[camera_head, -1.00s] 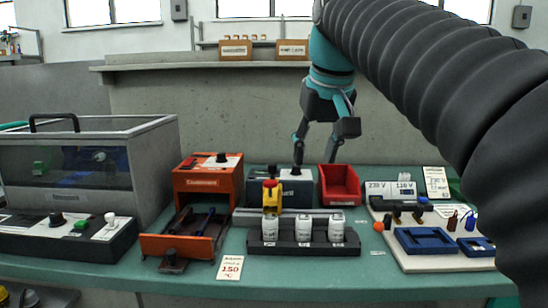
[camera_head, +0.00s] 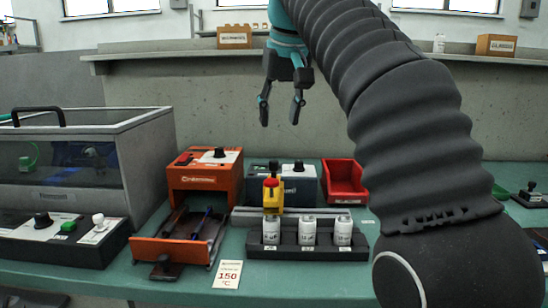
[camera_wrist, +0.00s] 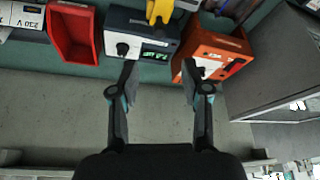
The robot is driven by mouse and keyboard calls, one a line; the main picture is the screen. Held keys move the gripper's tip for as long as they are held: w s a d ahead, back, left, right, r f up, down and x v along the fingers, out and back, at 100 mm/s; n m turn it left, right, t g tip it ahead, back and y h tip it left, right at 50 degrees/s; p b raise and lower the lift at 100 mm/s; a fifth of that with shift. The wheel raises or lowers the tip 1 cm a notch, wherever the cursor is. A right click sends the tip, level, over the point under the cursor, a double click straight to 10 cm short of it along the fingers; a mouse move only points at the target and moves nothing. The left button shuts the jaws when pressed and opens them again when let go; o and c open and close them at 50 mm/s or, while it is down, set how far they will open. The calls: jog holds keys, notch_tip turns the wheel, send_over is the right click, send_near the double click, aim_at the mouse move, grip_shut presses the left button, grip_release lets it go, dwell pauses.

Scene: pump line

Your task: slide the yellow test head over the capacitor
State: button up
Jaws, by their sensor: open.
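The yellow test head (camera_head: 272,196) with a red knob on top sits on a grey rail, behind and above the leftmost white capacitor (camera_head: 271,231). Three white capacitors stand upright in a black holder (camera_head: 300,250). In the wrist view the test head (camera_wrist: 159,10) is cut by the top edge. My gripper (camera_head: 280,122) is open and empty, raised in the air above and behind the dark blue tester. In the wrist view its fingers (camera_wrist: 158,80) are spread wide, with nothing between them.
An orange heater unit (camera_head: 205,172) with an open drawer is left of the dark blue tester (camera_head: 290,184). A red bin (camera_head: 344,181) is right of it. A clear-lidded box (camera_head: 80,160) stands far left. My arm covers the right side of the bench.

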aim_at(274, 161)
jog(key=b+x, duration=0.2)
jog(key=x, duration=0.9)
grip_shut()
